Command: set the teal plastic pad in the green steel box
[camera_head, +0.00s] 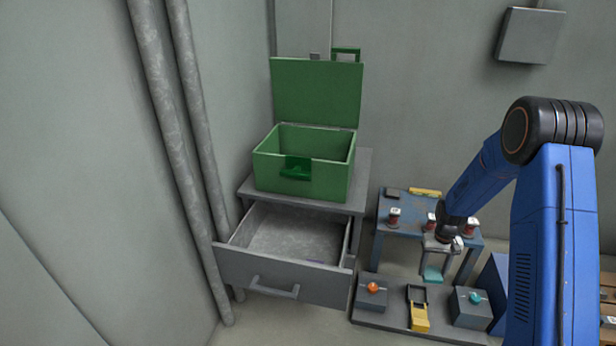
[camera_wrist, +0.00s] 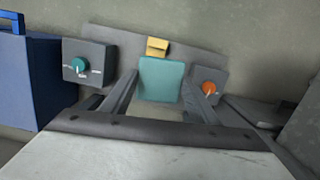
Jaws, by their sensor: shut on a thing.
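The teal plastic pad (camera_wrist: 160,80) is between the two fingers of my gripper (camera_wrist: 158,98) in the wrist view, and the fingers are shut on it. In the head view the pad (camera_head: 432,273) hangs below my gripper (camera_head: 437,262), in front of the blue table and above the low grey board. The green steel box (camera_head: 281,178) stands on the grey drawer cabinet to the left, with its lid raised and its top open. The part of its floor nearest the front is hidden by the front wall.
The grey cabinet's drawer (camera_head: 283,279) is pulled out below the box. The blue table (camera_head: 398,227) holds several red-and-white items. A grey board (camera_head: 385,318) carries an orange-knob box (camera_head: 370,295), a yellow-and-black device (camera_head: 418,312) and a teal-knob box (camera_head: 470,310). Pipes (camera_head: 175,130) run up the left wall.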

